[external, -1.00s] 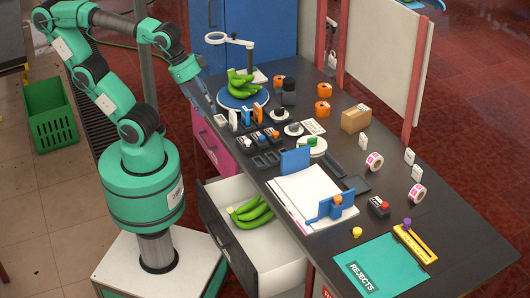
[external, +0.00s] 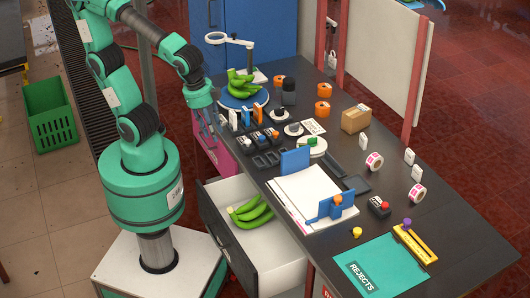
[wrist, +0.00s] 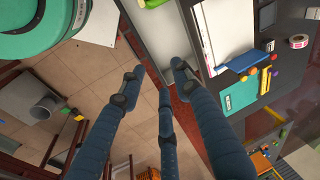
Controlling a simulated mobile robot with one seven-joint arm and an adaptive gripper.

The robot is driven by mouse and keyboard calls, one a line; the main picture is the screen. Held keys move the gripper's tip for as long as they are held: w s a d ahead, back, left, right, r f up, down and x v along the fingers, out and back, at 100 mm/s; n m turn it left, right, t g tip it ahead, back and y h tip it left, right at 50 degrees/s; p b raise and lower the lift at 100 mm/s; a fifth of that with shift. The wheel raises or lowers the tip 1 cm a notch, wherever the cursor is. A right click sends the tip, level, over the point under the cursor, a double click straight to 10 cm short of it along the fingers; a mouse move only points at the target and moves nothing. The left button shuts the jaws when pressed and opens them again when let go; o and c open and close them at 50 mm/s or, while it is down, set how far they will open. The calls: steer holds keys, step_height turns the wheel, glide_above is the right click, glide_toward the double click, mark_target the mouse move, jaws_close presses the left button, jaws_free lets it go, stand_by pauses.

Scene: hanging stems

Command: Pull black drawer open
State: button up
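The black drawer (external: 228,243) stands pulled out from the desk's near left side. Its dark front faces my base, and its pale inside holds a bunch of green bananas (external: 248,213). In the wrist view, the pale inside of the drawer (wrist: 168,45) shows at the top middle. My gripper (external: 214,140) hangs fingers-down near the pink drawer, up and left of the black drawer and apart from it. In the wrist view, the blue-sleeved fingers of my gripper (wrist: 158,82) are spread with nothing between them.
A pink drawer front (external: 213,150) is behind my gripper. The dark desktop (external: 450,225) carries bananas on a round blue stand (external: 240,98), small devices, paper sheets, label rolls and a teal rejects mat (external: 385,268). A green crate (external: 52,122) stands on the left floor.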

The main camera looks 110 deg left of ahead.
steer(key=d+f+m+g+y+p, duration=0.1)
steer(key=d+f+m+y, duration=0.3)
steer(key=d+f+m, duration=0.45)
steer(key=d+f+m+g+y, duration=0.1)
steer(key=d+f+m+y, duration=0.35)
steer(key=f+m, duration=0.7)
steer(key=s+d+f+m+t+y, duration=0.1)
steer(key=s+d+f+m+t, duration=0.1)
steer(key=f+m, duration=0.3)
steer(key=s+d+f+m+t+y, duration=0.1)
steer(key=s+d+f+m+t, duration=0.15)
steer(key=f, duration=0.55)
steer(key=m+t, duration=0.6)
steer(key=m, duration=0.6)
glide_toward(216, 240)
steer(key=v, duration=0.3)
steer(key=shift+s+p, duration=0.4)
steer(key=shift+s, duration=0.15)
steer(key=shift+w, duration=0.1)
steer(key=shift+b+x, duration=1.2)
steer(key=shift+x, duration=5.65)
steer(key=shift+d+f, duration=0.1)
